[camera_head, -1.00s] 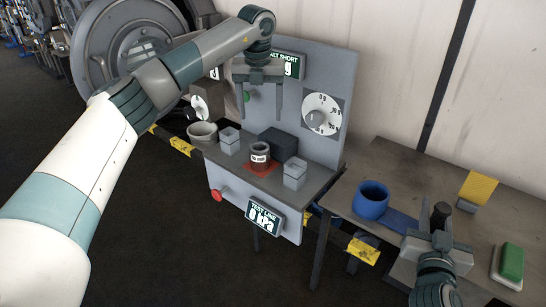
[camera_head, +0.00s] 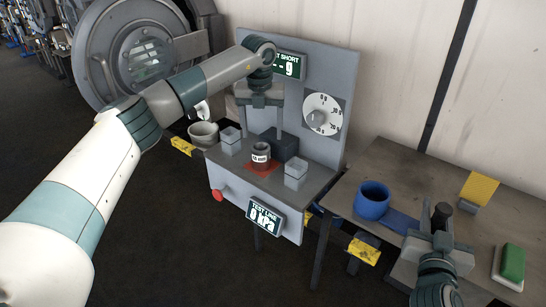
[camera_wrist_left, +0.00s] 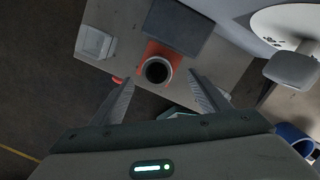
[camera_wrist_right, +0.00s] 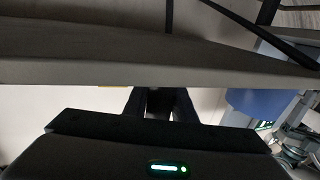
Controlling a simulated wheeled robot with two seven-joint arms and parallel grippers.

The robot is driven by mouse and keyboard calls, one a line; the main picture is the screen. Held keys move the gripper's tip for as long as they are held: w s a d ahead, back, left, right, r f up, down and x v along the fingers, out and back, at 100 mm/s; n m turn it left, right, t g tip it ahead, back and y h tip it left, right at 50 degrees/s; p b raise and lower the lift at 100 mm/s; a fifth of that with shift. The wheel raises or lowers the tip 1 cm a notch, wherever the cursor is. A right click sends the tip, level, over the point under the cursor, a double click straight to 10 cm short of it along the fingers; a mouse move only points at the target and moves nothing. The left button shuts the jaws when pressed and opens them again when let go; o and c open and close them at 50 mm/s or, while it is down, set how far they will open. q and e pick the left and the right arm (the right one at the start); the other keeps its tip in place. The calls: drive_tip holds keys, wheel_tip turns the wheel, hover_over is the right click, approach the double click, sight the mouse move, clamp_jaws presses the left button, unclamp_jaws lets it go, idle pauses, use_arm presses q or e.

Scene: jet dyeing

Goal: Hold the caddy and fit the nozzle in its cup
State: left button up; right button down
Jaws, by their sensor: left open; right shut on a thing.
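A small grey cylinder with a white label, seemingly the nozzle (camera_head: 261,153), stands upright on a red pad on the bench shelf. It also shows open-topped in the left wrist view (camera_wrist_left: 157,70). My left gripper (camera_head: 262,133) is open and empty above and behind it in the head view; its fingers flank the cylinder in the left wrist view (camera_wrist_left: 160,88). The caddy, with a blue cup (camera_head: 371,201) and a flat blue base, sits on the right table. My right gripper (camera_head: 438,228) is shut at a dark upright post beside it, seemingly the caddy's handle; the contact is partly hidden.
A dial panel (camera_head: 323,114) rises behind. A yellow block (camera_head: 479,188) and green-topped block (camera_head: 512,263) lie on the right table.

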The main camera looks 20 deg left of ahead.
sight(261, 146)
use_arm(q)
drive_tip(key=shift+f, duration=0.1)
drive_tip(key=f, duration=0.3)
drive_tip(key=shift+a+f, duration=0.35)
drive_tip(key=shift+w+f, duration=0.1)
drive_tip(key=shift+f, duration=0.55)
clamp_jaws()
drive_tip(key=shift+r, duration=0.1)
wheel_tip(261, 146, up, 10)
idle(0.4)
idle(0.4)
